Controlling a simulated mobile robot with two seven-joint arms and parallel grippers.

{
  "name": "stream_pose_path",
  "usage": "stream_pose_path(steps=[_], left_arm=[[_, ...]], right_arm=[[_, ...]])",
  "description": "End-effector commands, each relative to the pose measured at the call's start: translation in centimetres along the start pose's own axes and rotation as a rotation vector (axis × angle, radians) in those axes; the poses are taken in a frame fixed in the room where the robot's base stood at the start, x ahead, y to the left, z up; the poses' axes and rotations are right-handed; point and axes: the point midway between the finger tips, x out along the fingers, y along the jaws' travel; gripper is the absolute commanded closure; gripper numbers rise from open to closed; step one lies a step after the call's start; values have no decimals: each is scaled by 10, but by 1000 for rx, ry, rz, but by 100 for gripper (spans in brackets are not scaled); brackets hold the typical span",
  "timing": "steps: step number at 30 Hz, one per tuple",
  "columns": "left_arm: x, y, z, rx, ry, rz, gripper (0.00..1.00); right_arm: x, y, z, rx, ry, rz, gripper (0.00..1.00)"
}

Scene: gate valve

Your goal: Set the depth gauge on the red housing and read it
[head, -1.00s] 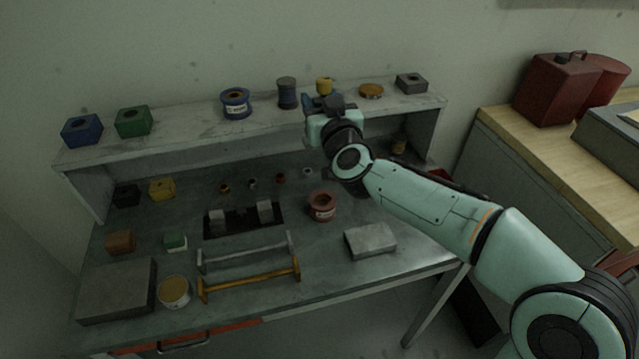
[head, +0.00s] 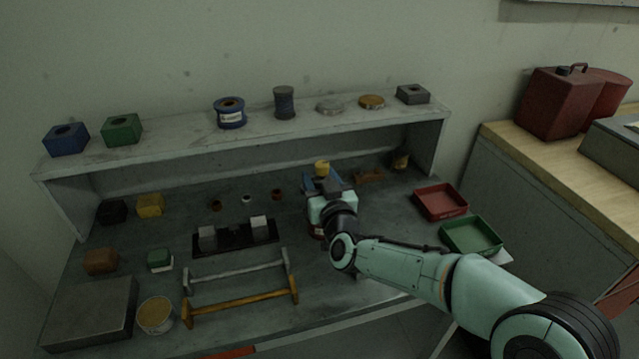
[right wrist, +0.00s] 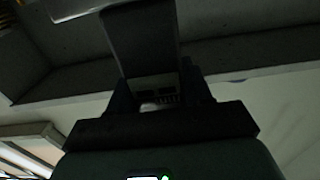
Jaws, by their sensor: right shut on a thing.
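My right gripper (head: 320,187) is shut on a small piece with a yellow round top, which I take for the depth gauge (head: 322,167). It holds the gauge upright over the middle of the bench. The red housing (head: 315,232) is almost wholly hidden behind the gripper and wrist; only a reddish sliver shows. I cannot tell whether the gauge touches it, and no reading is legible. In the right wrist view, dark gripper parts (right wrist: 150,95) fill the middle, with a small pale patch between them. My left gripper is not in view.
The raised shelf (head: 180,133) holds blue and green blocks, spools and discs. Left of my arm lie a black fixture (head: 235,246) and grey and yellow (head: 240,303) handled bars. Red (head: 440,202) and green (head: 471,235) trays stand at right.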

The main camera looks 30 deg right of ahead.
Motion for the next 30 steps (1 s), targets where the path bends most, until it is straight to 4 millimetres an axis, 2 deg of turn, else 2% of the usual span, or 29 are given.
stream_pose_path(steps=[12, 13, 15, 23, 27, 30], left_arm=[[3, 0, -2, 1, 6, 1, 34], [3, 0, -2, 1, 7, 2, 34], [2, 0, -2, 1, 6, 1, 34], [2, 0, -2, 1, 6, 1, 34], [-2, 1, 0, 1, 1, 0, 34], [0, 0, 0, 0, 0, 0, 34]], right_arm=[[0, 0, 4, 1, 3, 1, 96], [0, 0, 6, 1, 1, 1, 48], [0, 0, 4, 1, 1, 1, 25], [0, 0, 4, 1, 1, 1, 25], [0, 0, -3, 1, 1, 0, 25], [-15, 0, -2, 3, 2, 0, 25]])
